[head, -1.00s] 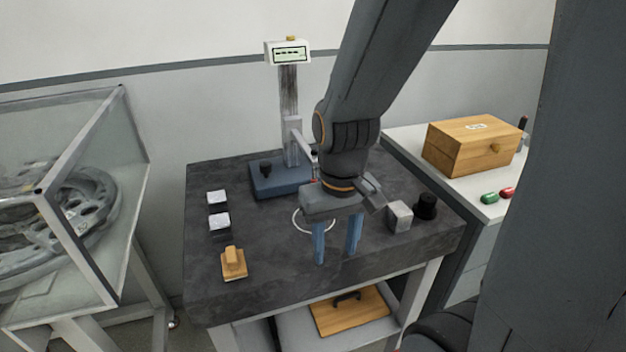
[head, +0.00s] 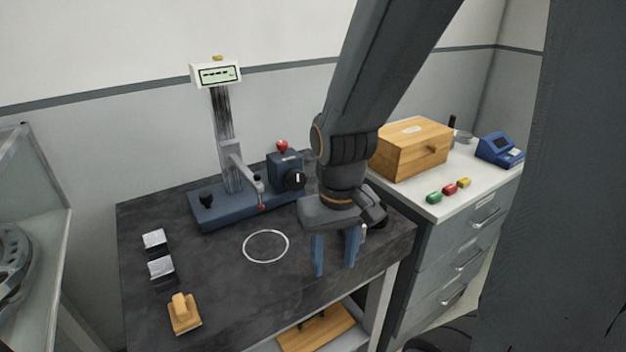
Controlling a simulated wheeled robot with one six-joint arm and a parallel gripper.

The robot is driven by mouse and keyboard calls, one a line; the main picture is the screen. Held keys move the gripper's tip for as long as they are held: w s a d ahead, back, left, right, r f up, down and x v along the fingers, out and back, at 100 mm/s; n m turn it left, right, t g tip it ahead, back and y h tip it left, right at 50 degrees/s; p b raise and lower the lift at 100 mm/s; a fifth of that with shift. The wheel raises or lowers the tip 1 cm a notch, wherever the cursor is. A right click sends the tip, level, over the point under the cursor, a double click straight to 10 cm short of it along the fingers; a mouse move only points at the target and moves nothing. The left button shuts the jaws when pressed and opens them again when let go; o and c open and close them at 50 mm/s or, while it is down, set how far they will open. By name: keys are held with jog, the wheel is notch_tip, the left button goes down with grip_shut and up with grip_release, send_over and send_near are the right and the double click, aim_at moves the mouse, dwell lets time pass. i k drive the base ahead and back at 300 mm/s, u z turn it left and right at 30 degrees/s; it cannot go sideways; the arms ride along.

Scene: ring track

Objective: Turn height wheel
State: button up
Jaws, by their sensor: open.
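A height gauge stands at the back of the dark worktable (head: 215,290). It has a blue base (head: 225,212), an upright column (head: 226,140) with a display (head: 215,74), and a side arm with a red-tipped probe (head: 262,207). A blue box at its right carries a black round wheel (head: 294,180) with a white mark and a red ball knob (head: 282,146). A small black knob (head: 207,199) sits on the base's left. I cannot tell for certain which is the height wheel. My gripper (head: 335,266) is open and empty, fingers down, in front and right of the gauge.
A white ring (head: 265,246) lies left of my gripper. Two grey blocks (head: 155,240) (head: 161,270) and a wooden block (head: 184,313) are at the table's left. A side cabinet holds a wooden box (head: 411,150) and a blue device (head: 500,149). A glass case (head: 40,200) is far left.

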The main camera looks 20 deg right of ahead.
aim_at(295, 180)
jog(key=z, duration=0.05)
jog(key=k, duration=0.9)
jog(key=u, duration=0.75)
jog(key=i, duration=0.5)
jog(key=z, duration=0.85)
